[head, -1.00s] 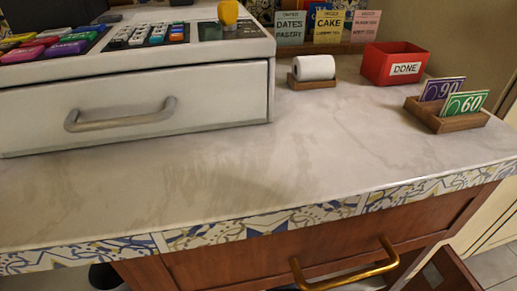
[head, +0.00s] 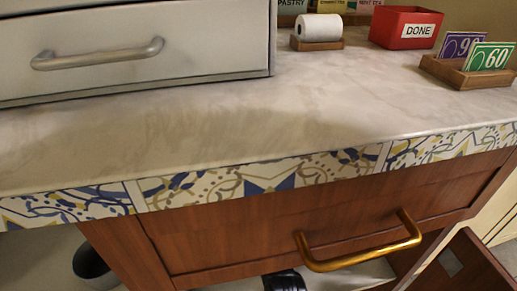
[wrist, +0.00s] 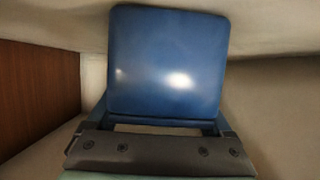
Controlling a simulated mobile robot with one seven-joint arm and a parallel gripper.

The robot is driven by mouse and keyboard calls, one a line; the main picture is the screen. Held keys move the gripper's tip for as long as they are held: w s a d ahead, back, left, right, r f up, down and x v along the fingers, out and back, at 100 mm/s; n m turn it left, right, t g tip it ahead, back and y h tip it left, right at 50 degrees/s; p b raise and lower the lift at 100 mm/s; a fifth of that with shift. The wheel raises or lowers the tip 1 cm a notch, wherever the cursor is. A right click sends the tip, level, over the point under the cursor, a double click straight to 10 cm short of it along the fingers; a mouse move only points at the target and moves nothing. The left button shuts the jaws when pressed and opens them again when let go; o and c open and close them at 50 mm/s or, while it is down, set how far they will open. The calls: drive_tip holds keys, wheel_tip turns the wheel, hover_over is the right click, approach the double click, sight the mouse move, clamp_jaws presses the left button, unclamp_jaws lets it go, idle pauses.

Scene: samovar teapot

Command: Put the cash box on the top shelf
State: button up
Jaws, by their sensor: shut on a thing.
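The cash box (wrist: 168,62) is a blue box with rounded corners that fills the upper middle of the wrist view. My gripper (wrist: 160,148) is shut on it at its near side, where a blue frame, perhaps its handle, meets the dark bar with screws. The gripper's hold is partly hidden. The cash box is not visible in the head view. A small black part (head: 285,281) shows below the counter there, and I cannot tell whether it is my arm. I cannot identify the top shelf in either view.
The marble counter (head: 200,140) has a tiled edge and a wooden front with a brass handle (head: 360,250). A cash register (head: 130,60), paper roll (head: 318,28), red DONE box (head: 405,28) and number-card holder (head: 465,75) stand on it. A brown panel (wrist: 35,95) is left in the wrist view.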

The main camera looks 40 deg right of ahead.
drive_tip(key=shift+f, duration=0.1)
drive_tip(key=o, duration=1.5)
drive_tip(key=shift+r, duration=0.2)
drive_tip(key=shift+s+a+r+p, duration=0.15)
drive_tip(key=shift+s+p, duration=0.15)
drive_tip(key=p+v, duration=0.5)
drive_tip(key=v, duration=0.6)
drive_tip(key=shift+s+a, duration=0.1)
drive_tip(key=shift+s, duration=0.05)
